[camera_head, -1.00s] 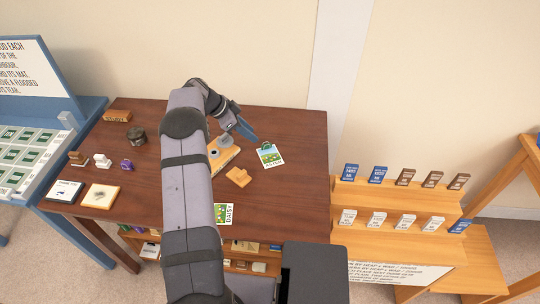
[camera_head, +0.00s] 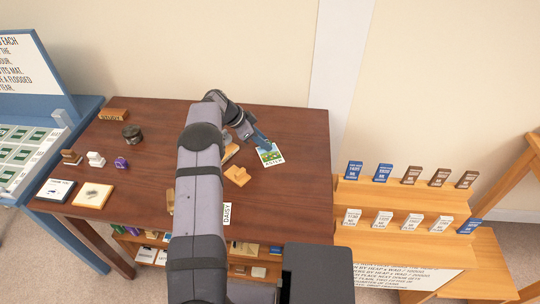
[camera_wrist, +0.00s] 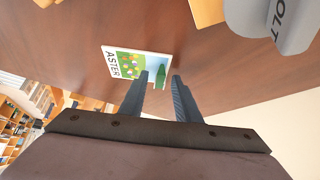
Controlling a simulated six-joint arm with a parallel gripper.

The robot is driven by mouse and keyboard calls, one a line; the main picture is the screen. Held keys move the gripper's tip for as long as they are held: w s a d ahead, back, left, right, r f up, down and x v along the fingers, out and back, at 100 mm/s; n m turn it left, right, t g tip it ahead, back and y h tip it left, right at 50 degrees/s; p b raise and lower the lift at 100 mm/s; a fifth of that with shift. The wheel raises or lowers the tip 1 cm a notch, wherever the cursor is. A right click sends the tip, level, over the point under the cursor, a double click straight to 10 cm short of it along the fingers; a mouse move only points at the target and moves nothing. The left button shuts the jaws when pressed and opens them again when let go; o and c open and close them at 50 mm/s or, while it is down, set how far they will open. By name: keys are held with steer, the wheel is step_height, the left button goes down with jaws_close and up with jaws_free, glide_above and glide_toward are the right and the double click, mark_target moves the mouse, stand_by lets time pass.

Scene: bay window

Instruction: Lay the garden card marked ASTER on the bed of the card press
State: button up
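The ASTER card (camera_head: 271,157), white-edged with a flower picture, lies flat on the brown table; it also shows in the wrist view (camera_wrist: 128,64). A green tab (camera_wrist: 160,76) stands at its picture end. My gripper (camera_head: 263,144) is low at that end; in the wrist view its two fingers (camera_wrist: 159,80) are apart, with the green tab showing between their tips. I cannot tell whether they touch it. A wooden board with a grey part (camera_head: 230,151), likely the card press, is left of the card, mostly hidden by my arm. In the wrist view the grey part (camera_wrist: 272,22) is lettered "OLT".
A small wooden piece (camera_head: 237,176) lies in front of the board. A DAISY card (camera_head: 227,214) is at the table's front edge, partly hidden by my arm. Stamps and a dark pot (camera_head: 132,134) stand at left. The table right of the ASTER card is clear.

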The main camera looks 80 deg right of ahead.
jaws_close()
steer(key=shift+r, duration=0.95)
stand_by(0.6)
steer(key=shift+r+p, duration=0.45)
steer(key=shift+r, duration=1.1)
steer(key=shift+w, duration=0.1)
